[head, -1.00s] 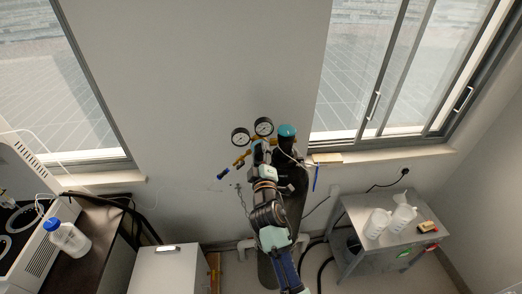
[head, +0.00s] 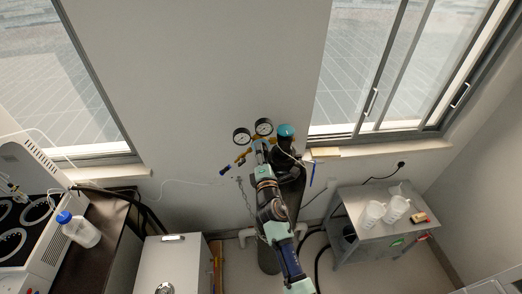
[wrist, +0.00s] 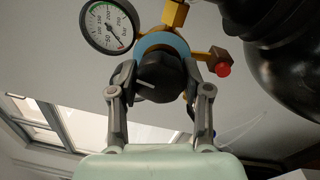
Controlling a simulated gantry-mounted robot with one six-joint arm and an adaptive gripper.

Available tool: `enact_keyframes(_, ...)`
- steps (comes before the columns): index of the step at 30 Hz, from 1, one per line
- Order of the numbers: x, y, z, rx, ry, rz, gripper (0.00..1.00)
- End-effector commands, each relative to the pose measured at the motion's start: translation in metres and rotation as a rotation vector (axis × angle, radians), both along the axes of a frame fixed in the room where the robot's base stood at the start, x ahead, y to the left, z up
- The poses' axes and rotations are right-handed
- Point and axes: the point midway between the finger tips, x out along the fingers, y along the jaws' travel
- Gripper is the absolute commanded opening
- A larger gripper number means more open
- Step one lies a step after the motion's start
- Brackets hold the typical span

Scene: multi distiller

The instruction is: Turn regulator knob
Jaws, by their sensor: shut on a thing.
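The black regulator knob (wrist: 160,78) has a white line on its face and sits below a blue ring on the brass regulator body. My gripper (wrist: 160,90) is shut on the knob, with one finger on each side of it in the wrist view. In the head view my gripper (head: 260,148) is at the regulator, and my arm hides the knob there. A round pressure gauge (wrist: 110,27) is at the upper left in the wrist view. Two gauges (head: 241,136) (head: 264,127) stand above the regulator in the head view.
A dark gas cylinder with a teal cap (head: 286,131) stands close to the right of my gripper. A red-tipped brass fitting (wrist: 223,69) is right of the knob.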

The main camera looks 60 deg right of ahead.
Motion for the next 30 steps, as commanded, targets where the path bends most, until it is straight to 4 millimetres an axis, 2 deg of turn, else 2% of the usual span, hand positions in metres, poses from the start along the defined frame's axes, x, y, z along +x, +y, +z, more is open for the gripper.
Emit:
enact_keyframes(9, 0.0, 0.0, 0.0007, -0.049, 0.072, 0.001, 0.13)
enact_keyframes(23, 0.0, -0.0001, 0.0003, -0.054, 0.079, 0.0, 0.13)
enact_keyframes(24, 0.0, -0.0001, 0.0003, -0.054, 0.079, 0.0, 0.55)
enact_keyframes(27, 0.0, -0.0001, 0.0002, -0.054, 0.08, 0.0, 0.71)
enact_keyframes(30, 0.0, -0.0001, 0.0001, -0.054, 0.08, 0.0, 0.74)
